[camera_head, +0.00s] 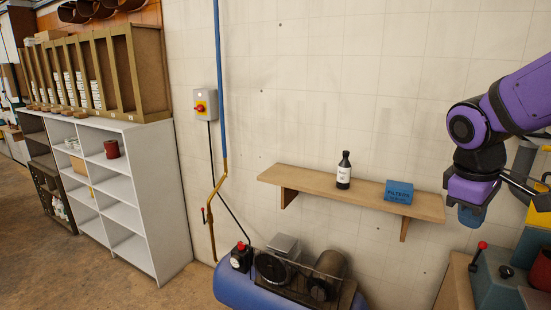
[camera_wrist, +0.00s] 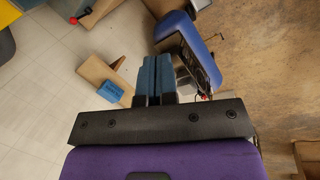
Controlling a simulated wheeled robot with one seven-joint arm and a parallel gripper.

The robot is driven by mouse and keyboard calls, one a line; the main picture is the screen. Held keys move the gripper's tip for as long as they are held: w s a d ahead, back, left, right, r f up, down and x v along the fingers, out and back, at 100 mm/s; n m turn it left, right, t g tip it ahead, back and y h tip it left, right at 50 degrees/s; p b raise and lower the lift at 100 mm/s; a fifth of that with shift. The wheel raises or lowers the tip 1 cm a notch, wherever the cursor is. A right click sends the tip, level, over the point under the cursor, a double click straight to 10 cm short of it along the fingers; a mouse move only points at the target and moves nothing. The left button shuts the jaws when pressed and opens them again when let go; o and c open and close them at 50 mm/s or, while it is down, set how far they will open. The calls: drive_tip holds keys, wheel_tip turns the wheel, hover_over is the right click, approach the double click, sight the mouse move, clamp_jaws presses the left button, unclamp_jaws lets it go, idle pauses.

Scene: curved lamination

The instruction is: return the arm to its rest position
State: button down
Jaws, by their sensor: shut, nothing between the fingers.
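My arm is purple and black and comes in from the right edge in the head view. My gripper (camera_head: 471,215) hangs pointing down, to the right of the wooden wall shelf and in front of the wall. In the wrist view my gripper's blue fingers (camera_wrist: 159,78) lie side by side, shut, with nothing held between them.
The wall shelf (camera_head: 330,185) holds a dark bottle (camera_head: 344,170) and a blue filters box (camera_head: 399,191). A blue compressor (camera_head: 233,290) stands below it. A machine with a red-knobbed lever (camera_head: 482,245) is at the lower right, near my gripper. A white shelving unit (camera_head: 165,200) stands left.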

drive_tip(key=s+a+r+m+t+y, duration=0.3)
drive_tip(key=s+a+r+m+t, duration=0.1)
drive_tip(key=s, duration=0.6)
drive_tip(key=shift+a+r+m+t, duration=0.4)
drive_tip(key=shift+a+r+m, duration=0.5)
drive_tip(key=shift+a+r, duration=0.65)
drive_tip(key=shift+a+f, duration=0.1)
drive_tip(key=shift+f, duration=0.1)
